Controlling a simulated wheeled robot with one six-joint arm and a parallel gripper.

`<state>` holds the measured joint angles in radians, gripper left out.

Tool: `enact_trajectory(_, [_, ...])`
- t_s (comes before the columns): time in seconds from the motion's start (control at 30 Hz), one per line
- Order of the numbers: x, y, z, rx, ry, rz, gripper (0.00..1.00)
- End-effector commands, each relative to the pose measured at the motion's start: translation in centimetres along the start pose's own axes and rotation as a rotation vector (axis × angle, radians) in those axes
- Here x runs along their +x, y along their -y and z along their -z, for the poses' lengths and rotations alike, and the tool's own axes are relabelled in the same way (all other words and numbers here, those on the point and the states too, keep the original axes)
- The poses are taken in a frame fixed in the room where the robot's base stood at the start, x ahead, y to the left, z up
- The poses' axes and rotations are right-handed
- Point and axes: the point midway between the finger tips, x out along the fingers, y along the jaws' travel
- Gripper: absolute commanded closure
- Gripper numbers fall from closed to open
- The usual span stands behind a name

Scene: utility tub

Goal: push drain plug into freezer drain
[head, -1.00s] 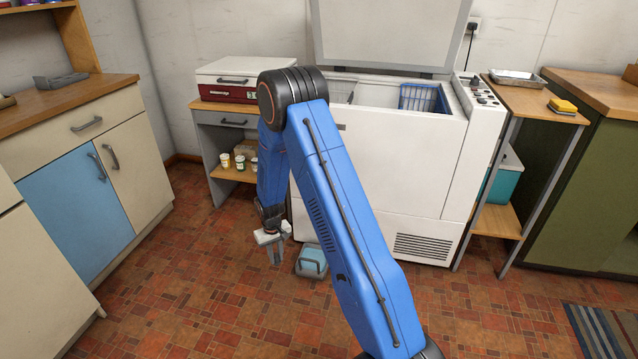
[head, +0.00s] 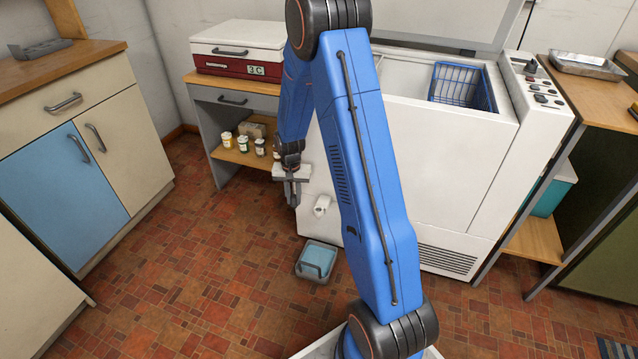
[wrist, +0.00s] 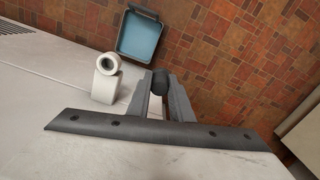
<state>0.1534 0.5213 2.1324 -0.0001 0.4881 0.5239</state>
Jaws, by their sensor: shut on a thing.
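The dark, rounded drain plug (wrist: 161,82) is between the fingertips of my gripper (wrist: 162,88) in the wrist view; the gripper is shut on it. The freezer drain is a white spout (wrist: 108,68) with a round open mouth, to the left of the plug and apart from it. In the head view the spout (head: 322,205) sticks out low on the white chest freezer (head: 450,165). My gripper (head: 292,200) points down to the left of the spout. The plug is hard to make out in that view.
A blue-lined tray (head: 318,262) stands on the floor below the spout; it also shows in the wrist view (wrist: 125,48). A shelf unit with small jars (head: 243,144) stands left of the freezer. The tiled floor at the left is clear.

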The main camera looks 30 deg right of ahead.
Motion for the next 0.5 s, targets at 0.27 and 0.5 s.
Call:
enact_trajectory(0.27, [-6.0,-7.1,-0.2,0.469,-0.002,0.002,1.00])
enact_trajectory(0.5, [-7.5,-9.2,-0.7,0.620,0.000,0.000,1.00])
